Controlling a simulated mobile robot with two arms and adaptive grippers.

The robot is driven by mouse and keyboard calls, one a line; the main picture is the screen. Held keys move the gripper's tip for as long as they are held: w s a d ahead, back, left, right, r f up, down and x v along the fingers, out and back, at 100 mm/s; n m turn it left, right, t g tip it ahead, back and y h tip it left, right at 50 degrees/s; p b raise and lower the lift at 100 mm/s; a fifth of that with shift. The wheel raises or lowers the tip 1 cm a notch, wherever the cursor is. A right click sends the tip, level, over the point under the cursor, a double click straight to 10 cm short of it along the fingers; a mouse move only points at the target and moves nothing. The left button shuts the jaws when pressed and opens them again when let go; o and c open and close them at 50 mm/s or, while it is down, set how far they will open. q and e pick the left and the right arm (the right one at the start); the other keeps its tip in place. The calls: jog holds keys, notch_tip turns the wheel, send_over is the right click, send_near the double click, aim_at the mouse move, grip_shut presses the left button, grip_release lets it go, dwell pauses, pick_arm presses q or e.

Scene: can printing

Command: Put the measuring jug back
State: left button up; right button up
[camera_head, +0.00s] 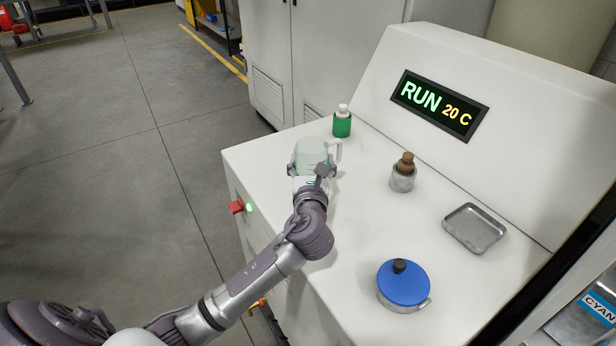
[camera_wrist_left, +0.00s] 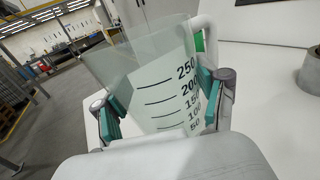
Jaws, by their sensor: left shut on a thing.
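The measuring jug (camera_head: 311,152) is clear with a pale handle on its right side, near the far left part of the white machine top. My left gripper (camera_head: 311,172) is shut on the jug, one finger on each side. In the left wrist view the jug (camera_wrist_left: 160,85) shows black marks up to 250, and it looks tilted there. The left gripper's teal finger pads (camera_wrist_left: 158,105) press on both its sides. I cannot tell whether the jug's base touches the top. My right gripper is not in view.
The display panel (camera_head: 440,104) rises behind. The middle is clear.

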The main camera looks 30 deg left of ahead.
pick_arm(q)
jog(key=shift+a+f, duration=0.25)
jog(key=shift+a, duration=0.2)
jog(key=shift+a+f, duration=0.1)
jog(key=shift+f, duration=1.95)
jog(key=shift+f+b, duration=0.2)
jog(key=shift+b, duration=0.1)
jog(key=o, duration=1.3)
jog(key=shift+o, duration=0.2)
jog(key=shift+r, duration=0.1)
